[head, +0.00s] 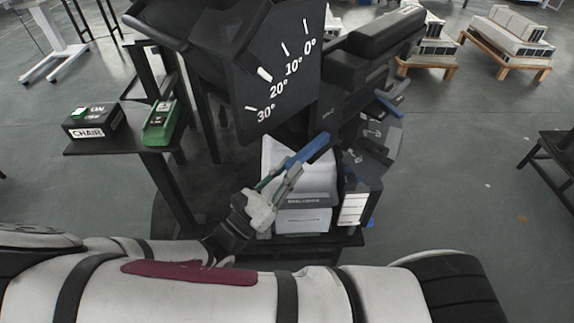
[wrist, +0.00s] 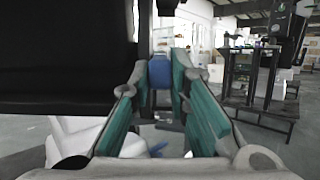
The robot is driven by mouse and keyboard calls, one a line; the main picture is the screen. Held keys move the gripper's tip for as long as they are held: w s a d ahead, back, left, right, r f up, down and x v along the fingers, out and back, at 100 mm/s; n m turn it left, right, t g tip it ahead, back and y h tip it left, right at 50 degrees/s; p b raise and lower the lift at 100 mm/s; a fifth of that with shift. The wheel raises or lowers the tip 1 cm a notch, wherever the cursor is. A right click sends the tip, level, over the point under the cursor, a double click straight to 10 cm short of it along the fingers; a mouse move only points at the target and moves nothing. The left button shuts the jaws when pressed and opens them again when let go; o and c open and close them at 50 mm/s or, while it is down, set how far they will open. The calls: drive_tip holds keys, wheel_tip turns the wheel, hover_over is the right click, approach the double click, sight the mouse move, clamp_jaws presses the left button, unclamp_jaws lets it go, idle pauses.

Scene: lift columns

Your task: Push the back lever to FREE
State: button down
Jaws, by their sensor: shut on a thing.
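A blue lever (head: 312,147) slants up and to the right beside a pale grey box on the chair mechanism. My gripper (head: 288,176) reaches it from the lower left, its fingers shut on the lever's lower end. In the wrist view the blue lever (wrist: 160,74) sits between the far tips of the teal finger pads. A black angle plate (head: 285,75) marked 0°, 10°, 20° and 30° stands above, with a pale pointer near 20°. I cannot read a FREE mark.
A second blue-tipped lever (head: 390,104) is at the right of the mechanism. A black side shelf (head: 105,147) holds a box labelled CHAIR (head: 92,122) and a green device (head: 160,122).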

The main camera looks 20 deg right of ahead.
drive_tip(key=shift+w+d+f+t+h+b, duration=0.15)
drive_tip(key=shift+f+t+h+b, duration=0.15)
drive_tip(key=shift+f+h+b, duration=0.4)
drive_tip(key=shift+d+f+t+h+b, duration=0.15)
drive_tip(key=shift+f+t+h+b, duration=0.15)
drive_tip(key=shift+f+h+b, duration=0.4)
drive_tip(key=shift+w+d+f+t+h+b, duration=0.15)
drive_tip(key=shift+f+t+h+b, duration=0.15)
drive_tip(key=shift+f+h+b, duration=0.45)
drive_tip(key=shift+f+y, duration=0.1)
drive_tip(key=shift+y, duration=0.15)
drive_tip(key=c, duration=1.5)
unclamp_jaws()
drive_tip(key=v, duration=1.2)
